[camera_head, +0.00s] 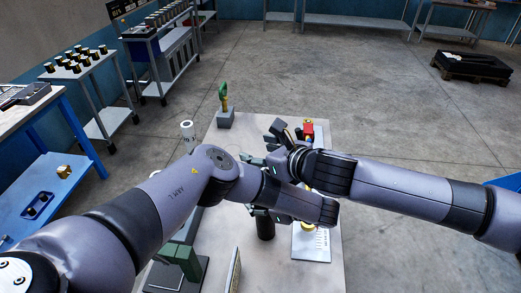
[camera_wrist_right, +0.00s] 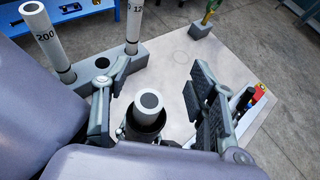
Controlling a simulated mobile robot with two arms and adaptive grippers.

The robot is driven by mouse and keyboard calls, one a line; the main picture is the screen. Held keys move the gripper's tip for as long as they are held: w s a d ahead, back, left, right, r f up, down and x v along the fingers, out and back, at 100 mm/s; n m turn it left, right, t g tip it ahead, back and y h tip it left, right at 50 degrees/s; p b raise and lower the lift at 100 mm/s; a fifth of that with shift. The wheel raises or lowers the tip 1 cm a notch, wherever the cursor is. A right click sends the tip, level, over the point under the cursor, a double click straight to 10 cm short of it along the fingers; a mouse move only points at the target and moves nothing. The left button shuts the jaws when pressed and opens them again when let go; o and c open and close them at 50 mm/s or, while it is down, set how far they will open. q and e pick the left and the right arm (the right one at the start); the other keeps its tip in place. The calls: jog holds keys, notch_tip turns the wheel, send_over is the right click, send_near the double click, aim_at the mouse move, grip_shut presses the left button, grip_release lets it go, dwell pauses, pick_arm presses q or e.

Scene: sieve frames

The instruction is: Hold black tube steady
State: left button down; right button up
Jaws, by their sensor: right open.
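The black tube (camera_head: 266,229) stands upright on the table, under the end of my left arm in the head view. In the right wrist view the black tube (camera_wrist_right: 146,131) has a light grey tube (camera_wrist_right: 149,100) standing in its mouth. My right gripper (camera_wrist_right: 161,76) is open, with one finger on each side of the grey tube and a gap on both sides. It also shows in the head view (camera_head: 278,138). My left gripper (camera_head: 265,211) is low at the black tube, but its fingers are mostly hidden by my arm.
Pale numbered tubes (camera_wrist_right: 48,43) stand in a grey rack (camera_wrist_right: 80,83) at the left. A green and yellow item (camera_head: 223,92), a red item (camera_head: 308,129), a green stand (camera_head: 179,259) and a white device (camera_head: 318,243) are around the table. My arms cross closely.

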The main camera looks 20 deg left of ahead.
notch_tip(320, 180, up, 10)
dwell(0.5)
dwell(0.5)
pick_arm(q)
jog(key=c, duration=0.8)
grip_release()
jog(key=shift+c, duration=0.2)
